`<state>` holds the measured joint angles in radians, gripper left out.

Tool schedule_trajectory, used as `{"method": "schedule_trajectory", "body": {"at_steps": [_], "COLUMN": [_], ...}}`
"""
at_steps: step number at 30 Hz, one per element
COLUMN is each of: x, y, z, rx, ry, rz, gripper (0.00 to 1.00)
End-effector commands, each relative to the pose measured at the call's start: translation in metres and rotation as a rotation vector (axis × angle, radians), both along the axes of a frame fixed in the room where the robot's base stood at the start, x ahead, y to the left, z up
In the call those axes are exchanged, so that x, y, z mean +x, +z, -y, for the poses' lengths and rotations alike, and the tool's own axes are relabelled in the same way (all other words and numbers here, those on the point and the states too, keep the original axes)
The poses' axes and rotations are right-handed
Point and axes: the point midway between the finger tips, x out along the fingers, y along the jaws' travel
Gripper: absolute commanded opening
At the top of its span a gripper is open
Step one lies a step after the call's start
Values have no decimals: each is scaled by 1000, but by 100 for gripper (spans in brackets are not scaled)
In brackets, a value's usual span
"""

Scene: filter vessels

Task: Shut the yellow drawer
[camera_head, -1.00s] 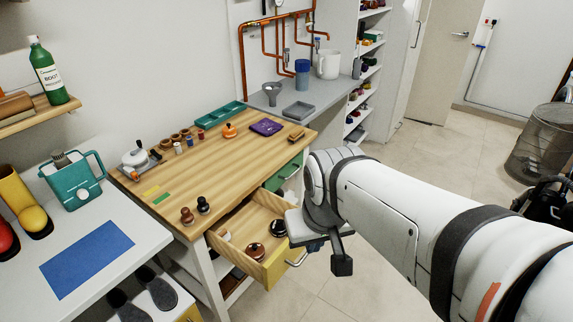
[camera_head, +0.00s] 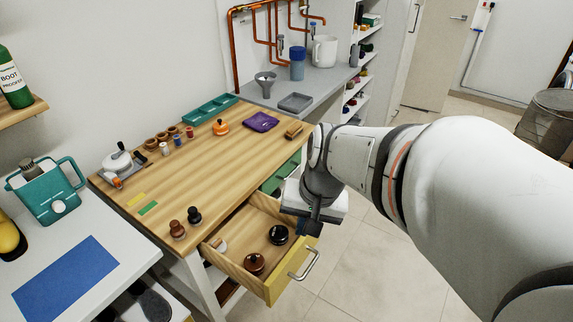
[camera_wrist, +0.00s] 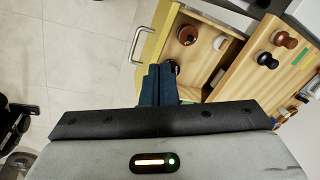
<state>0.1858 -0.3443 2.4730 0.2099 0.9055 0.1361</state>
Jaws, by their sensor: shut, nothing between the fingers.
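The yellow drawer (camera_head: 292,268) stands pulled out from the front of the wooden workbench. Its yellow front and metal handle (camera_head: 303,265) face the lower right. Inside lie a brown round-knobbed item (camera_head: 254,263) and a black one (camera_head: 278,235). In the wrist view the yellow front (camera_wrist: 160,38) and handle (camera_wrist: 138,45) show just beyond my fingers. My gripper (camera_wrist: 158,72) is shut and empty, its blue fingers over or beside the drawer's front end. I cannot tell whether they touch it. In the head view my wrist covers part of the drawer's far side.
Tiled floor (camera_head: 350,270) lies clear before the drawer.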

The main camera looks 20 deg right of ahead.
Motion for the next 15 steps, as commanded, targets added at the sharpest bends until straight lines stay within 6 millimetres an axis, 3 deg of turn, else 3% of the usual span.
{"method": "schedule_trajectory", "body": {"at_steps": [1, 3, 9, 15], "x": [6, 16, 39, 45], "y": [-25, -46, -107, -158], "z": [13, 28, 87, 155], "rx": [71, 181, 499, 784], "ry": [-149, -365, -988, -1505], "rz": [-48, -100, -222, -293], "gripper": [0, 0, 0, 0]}}
